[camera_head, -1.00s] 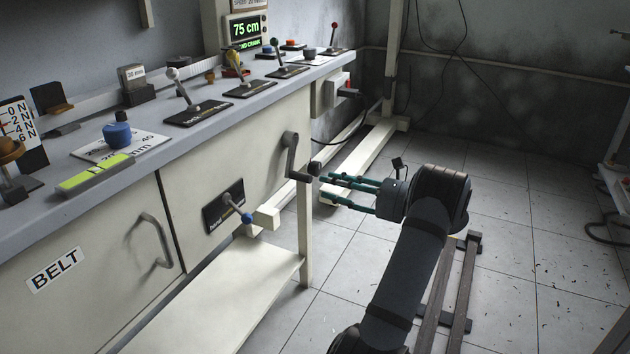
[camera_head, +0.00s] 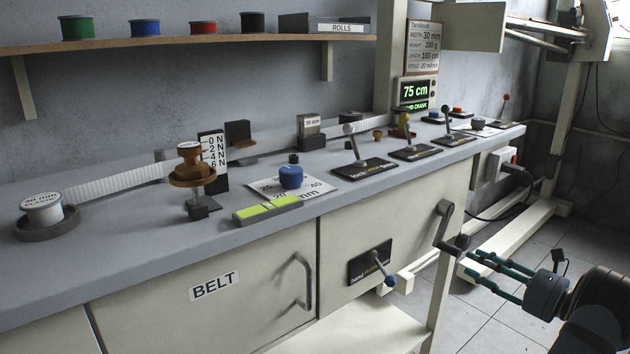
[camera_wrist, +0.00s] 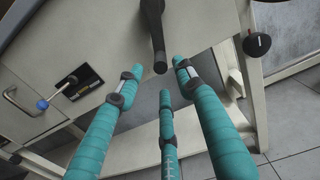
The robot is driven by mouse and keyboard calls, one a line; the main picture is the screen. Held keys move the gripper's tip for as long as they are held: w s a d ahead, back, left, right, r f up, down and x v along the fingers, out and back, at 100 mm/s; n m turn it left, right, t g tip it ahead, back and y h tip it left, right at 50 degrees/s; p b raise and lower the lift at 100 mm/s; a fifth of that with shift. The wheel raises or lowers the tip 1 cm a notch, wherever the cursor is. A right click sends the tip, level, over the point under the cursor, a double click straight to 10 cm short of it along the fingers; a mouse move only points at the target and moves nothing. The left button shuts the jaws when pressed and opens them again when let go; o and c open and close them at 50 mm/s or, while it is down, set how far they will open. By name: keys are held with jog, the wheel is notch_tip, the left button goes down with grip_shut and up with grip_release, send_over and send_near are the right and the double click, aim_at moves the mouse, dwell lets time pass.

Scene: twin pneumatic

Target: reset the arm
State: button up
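My gripper (camera_head: 492,272) has teal fingers and is at the right of the head view, pointing left toward the bench's end. Its fingers are spread apart with nothing between them. A dark hand crank (camera_head: 446,222) with a round black knob (camera_head: 462,241) is on the bench's end; the fingertips are just right of the knob in the head view. Contact is not visible.
A blue-tipped lever (camera_head: 383,271) sticks out of the front panel. A lower shelf (camera_head: 350,335) lies beneath. Tiled floor (camera_head: 470,325) is open near my arm.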

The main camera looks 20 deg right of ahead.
aim_at(449, 249)
jog(key=x, duration=0.8)
jog(key=shift+w+f, duration=0.1)
jog(key=shift+w, duration=0.05)
jog(key=shift+s+a+r+m+p, duration=0.25)
jog(key=shift+a+r+m+p, duration=0.1)
jog(key=shift+m+p, duration=0.3)
jog(key=shift+s+a+r+m, duration=0.1)
jog(key=shift+s+a+m, duration=0.05)
jog(key=shift+m, duration=0.1)
jog(key=shift+a, duration=0.15)
